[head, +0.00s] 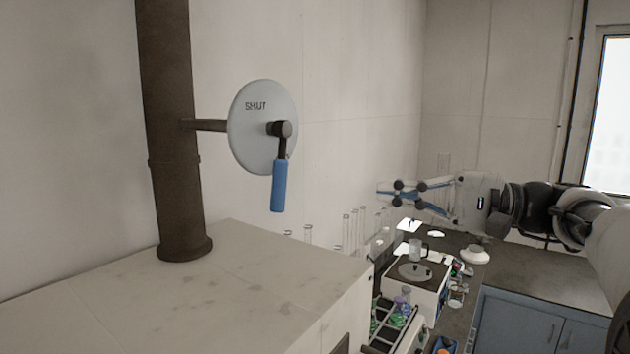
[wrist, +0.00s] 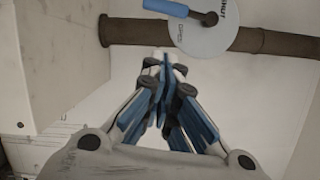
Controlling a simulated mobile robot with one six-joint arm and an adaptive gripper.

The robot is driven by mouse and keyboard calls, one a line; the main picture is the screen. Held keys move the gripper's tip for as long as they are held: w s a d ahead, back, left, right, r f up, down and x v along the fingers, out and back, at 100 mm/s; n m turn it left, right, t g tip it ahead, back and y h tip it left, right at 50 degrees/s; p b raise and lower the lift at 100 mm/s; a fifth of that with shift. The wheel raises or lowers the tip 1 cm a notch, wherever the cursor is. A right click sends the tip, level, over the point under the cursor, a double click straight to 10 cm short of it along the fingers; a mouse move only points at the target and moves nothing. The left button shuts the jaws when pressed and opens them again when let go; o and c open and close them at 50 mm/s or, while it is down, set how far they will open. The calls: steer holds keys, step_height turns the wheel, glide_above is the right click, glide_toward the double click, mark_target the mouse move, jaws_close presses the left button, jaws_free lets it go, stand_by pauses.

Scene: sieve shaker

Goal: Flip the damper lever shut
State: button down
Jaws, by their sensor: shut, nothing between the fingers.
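The damper lever has a blue handle (head: 279,186) that hangs straight down from a dark pivot on a round pale plate (head: 253,140). The plate carries the word SHUT near its top, away from the handle. In the wrist view the blue handle (wrist: 166,8) and the plate (wrist: 212,35) show at the top, partly cut off by the frame edge. My gripper (head: 384,189) is to the right of the lever in the head view, apart from it, pointing left. In the wrist view my gripper's fingertips (wrist: 163,62) are together and empty, below the plate and handle.
A dark vertical pipe (head: 172,130) carries the plate on a short side rod and stands on a pale cabinet top (head: 200,290). Below my gripper, a bench holds a balance-like device (head: 412,285), glassware and a tube rack (head: 390,325). The space between my gripper and lever looks clear.

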mark_target(281, 166)
steer(key=shift+w+d+r, duration=0.1)
steer(key=shift+d+r, duration=0.1)
steer(key=a+r+p, duration=0.1)
steer(key=a+p, duration=0.1)
steer(key=a, duration=1.1)
steer(key=shift+w, duration=0.35)
steer(key=shift+w, duration=0.1)
steer(key=shift+a, duration=0.1)
steer(key=shift+s+a+m, duration=0.1)
steer(key=shift+s+m, duration=0.2)
